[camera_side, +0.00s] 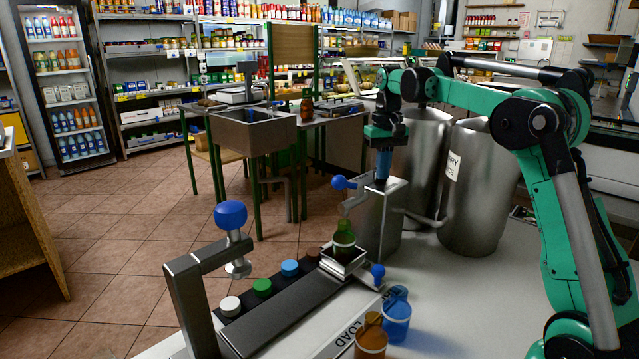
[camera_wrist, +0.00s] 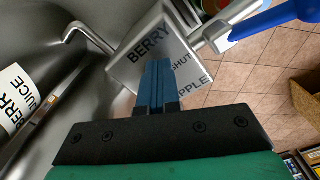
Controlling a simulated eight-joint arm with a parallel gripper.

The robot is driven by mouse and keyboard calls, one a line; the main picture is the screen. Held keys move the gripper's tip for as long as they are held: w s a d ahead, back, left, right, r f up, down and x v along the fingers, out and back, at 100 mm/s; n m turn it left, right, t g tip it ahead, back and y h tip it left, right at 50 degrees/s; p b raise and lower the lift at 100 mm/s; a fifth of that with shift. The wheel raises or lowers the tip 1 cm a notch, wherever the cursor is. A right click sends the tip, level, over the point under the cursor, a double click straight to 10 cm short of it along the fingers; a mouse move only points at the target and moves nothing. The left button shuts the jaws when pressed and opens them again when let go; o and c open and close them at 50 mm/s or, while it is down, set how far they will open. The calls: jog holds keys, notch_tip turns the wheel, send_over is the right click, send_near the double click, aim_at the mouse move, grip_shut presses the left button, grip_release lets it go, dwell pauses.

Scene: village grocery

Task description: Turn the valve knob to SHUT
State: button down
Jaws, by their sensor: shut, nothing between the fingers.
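The steel valve box (camera_side: 378,217) stands beside the tanks. In the wrist view its top plate (camera_wrist: 188,48) carries the words BERRY, SHUT and APPLE around my fingers. I cannot make out a separate valve knob there; my fingers cover the middle of the plate. My gripper (camera_side: 382,178) points down at the box top, with its blue fingers shut and empty; they also show in the wrist view (camera_wrist: 158,70). I cannot tell whether the tips touch anything. A lever with a blue handle (camera_side: 340,183) sticks out from the box's side, also seen in the wrist view (camera_wrist: 268,21).
A green bottle (camera_side: 344,246) stands in a holder below the blue lever. A rail with several coloured caps and a blue-knobbed press (camera_side: 231,215) lies at front left. Orange (camera_side: 370,338) and blue (camera_side: 397,317) containers stand near LOAD. Two steel tanks (camera_side: 475,190) stand right of the box.

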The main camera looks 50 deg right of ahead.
jog(key=shift+s, duration=0.1)
jog(key=shift+s+a, duration=0.2)
jog(key=shift+a, duration=0.05)
jog(key=shift+r, duration=3)
jog(key=s+a+f+n+t, duration=0.1)
jog(key=a+n+t, duration=0.1)
jog(key=a, duration=0.4)
jog(key=s+a+f+n+t, duration=0.1)
jog(key=s+a+t, duration=0.1)
jog(key=a, duration=0.4)
jog(key=s+a+f+n+t, duration=0.3)
jog(key=s+a+f, duration=0.4)
jog(key=a+f, duration=0.1)
jog(key=shift+f, duration=0.25)
